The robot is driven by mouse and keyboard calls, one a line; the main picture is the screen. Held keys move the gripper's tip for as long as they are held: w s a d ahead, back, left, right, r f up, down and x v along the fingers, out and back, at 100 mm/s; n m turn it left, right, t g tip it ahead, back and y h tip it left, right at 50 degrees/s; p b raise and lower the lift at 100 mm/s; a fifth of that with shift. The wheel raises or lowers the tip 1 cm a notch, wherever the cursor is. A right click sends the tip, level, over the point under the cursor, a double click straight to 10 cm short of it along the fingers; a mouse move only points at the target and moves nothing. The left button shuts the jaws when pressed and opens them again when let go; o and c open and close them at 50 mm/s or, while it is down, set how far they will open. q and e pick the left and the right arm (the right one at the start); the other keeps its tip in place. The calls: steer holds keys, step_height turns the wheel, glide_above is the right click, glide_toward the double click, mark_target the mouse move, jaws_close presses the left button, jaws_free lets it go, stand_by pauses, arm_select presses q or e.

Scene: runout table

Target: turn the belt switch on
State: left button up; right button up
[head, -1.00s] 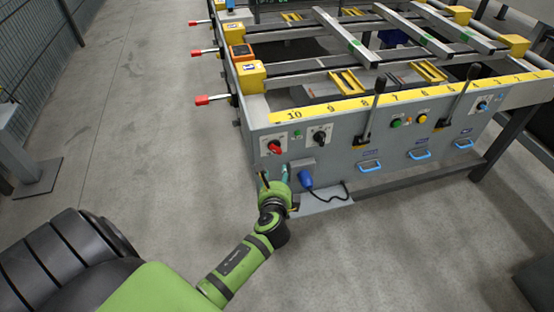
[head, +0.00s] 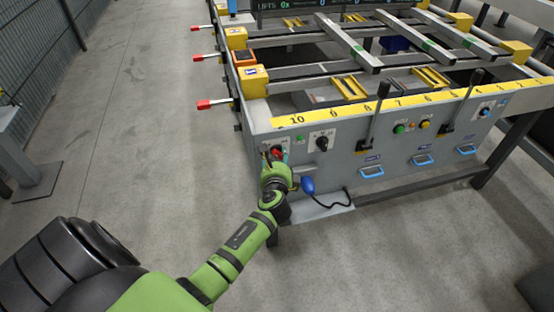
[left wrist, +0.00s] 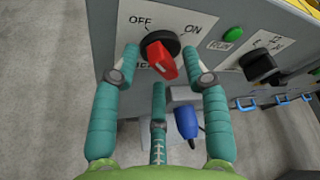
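The belt switch is a red-handled rotary knob (left wrist: 161,58) on a black round base, on a white plate marked OFF at upper left and ON at upper right. Its red handle is tilted, with its upper end towards OFF. In the head view the red knob (head: 278,152) is partly hidden by my left gripper (head: 272,156). In the left wrist view my left gripper (left wrist: 160,66) is open, with one teal finger on each side of the knob and a third below it. I cannot tell whether the fingers touch it. My right gripper is not in view.
Right of the switch are a green light (left wrist: 233,34) and a black selector knob (left wrist: 260,66). A blue plug (left wrist: 187,121) with a black cable (head: 334,203) sits below. Levers (head: 376,115) and blue handles (head: 372,172) lie further right.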

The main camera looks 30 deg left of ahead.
arm_select(q)
jaws_close()
